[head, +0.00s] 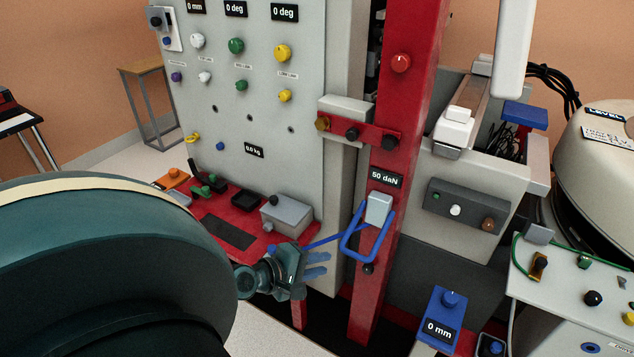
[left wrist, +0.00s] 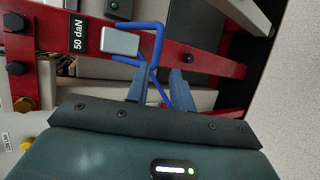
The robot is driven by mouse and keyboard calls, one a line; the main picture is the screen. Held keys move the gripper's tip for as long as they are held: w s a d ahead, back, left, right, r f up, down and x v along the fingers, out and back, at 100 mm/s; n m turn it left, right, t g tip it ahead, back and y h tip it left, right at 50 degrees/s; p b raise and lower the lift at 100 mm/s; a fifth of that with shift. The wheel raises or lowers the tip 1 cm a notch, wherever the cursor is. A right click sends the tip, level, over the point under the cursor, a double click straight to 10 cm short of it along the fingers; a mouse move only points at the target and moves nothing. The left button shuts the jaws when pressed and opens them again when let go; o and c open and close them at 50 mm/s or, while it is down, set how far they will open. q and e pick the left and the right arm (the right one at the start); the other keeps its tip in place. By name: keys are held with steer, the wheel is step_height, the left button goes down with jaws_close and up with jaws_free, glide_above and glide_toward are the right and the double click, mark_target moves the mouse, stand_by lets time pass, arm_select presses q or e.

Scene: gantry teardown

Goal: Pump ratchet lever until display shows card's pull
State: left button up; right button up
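The ratchet is a grey block (head: 378,208) on a red upright post, with a bent blue lever (head: 348,252) hanging from it. The black display (head: 386,178) above it reads 50 daN; it also shows sideways in the left wrist view (left wrist: 80,34). My left gripper (head: 320,265) is just left of and below the lever. In the left wrist view its two blue fingers (left wrist: 158,86) stand apart, with part of the blue lever (left wrist: 153,70) showing between or behind them; contact is unclear. A white card (head: 606,137) on the drum at right is too small to read. My right gripper is out of view.
A grey panel (head: 255,110) with knobs stands left of the red post (head: 405,110). A red shelf (head: 252,226) with a grey box (head: 286,214) lies below it. A blue unit (head: 440,320) reading 0 mm is lower right. A control box (head: 580,290) stands at far right.

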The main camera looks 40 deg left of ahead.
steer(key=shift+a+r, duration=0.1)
